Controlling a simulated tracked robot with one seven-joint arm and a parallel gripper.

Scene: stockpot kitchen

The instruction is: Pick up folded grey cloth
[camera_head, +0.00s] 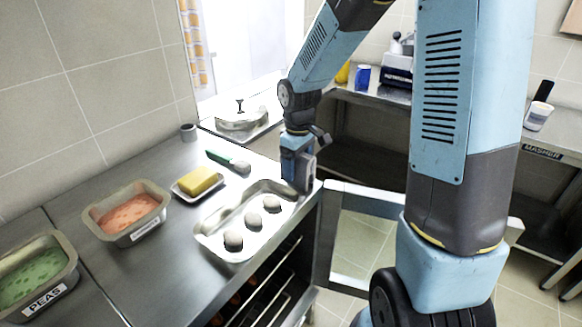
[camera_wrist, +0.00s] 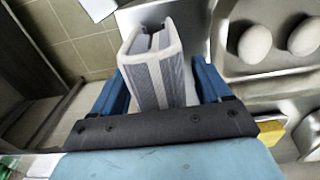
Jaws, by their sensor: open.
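The folded grey cloth (camera_wrist: 155,68) stands between the two blue fingers of my gripper in the wrist view. It is pale grey with striped sides, folded in layers. My gripper (camera_head: 299,175) is open, pointing down at the counter's right edge in the head view, just beyond the metal tray. The fingers are on either side of the cloth, and a gap shows on the right side. In the head view the cloth is hidden or cannot be told apart from the gripper.
A metal tray (camera_head: 215,247) with several pale round balls lies beside my gripper. A yellow block (camera_head: 198,180) on a small dish, a green-handled tool (camera_head: 218,157), and pans of pink (camera_head: 127,212) and green food (camera_head: 32,276) stand left. An open door (camera_head: 362,237) is below right.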

